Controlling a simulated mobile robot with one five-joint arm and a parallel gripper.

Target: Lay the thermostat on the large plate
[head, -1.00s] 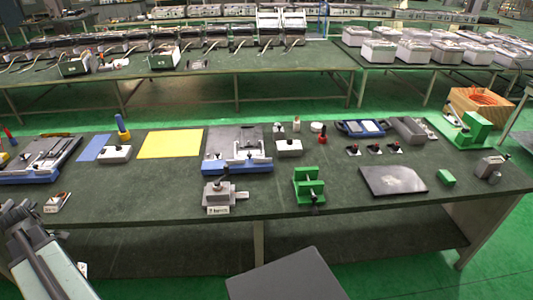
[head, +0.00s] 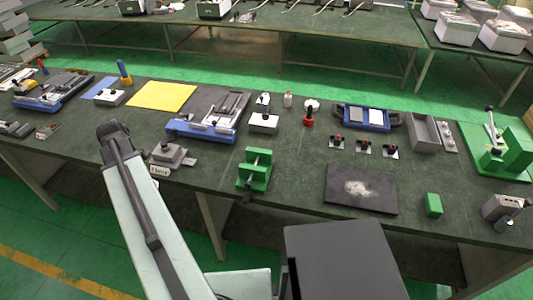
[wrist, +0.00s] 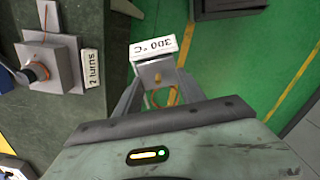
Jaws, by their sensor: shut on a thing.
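In the wrist view my gripper (wrist: 157,78) is shut on a small block with a white label reading 300 °C (wrist: 153,46), which I take to be the thermostat. It is held beyond the table edge, over green floor. In the head view my arm rises at the left front, and the gripper and held block cannot be made out. A dark flat plate (head: 361,190) with a pale smudge lies near the table's front edge, right of centre. It looks like the large plate, and its top is bare.
A grey block labelled 2 turns (wrist: 50,67) stands by the table edge, left of the gripper. A green clamp (head: 254,170) stands left of the plate, a small green block (head: 433,205) right of it.

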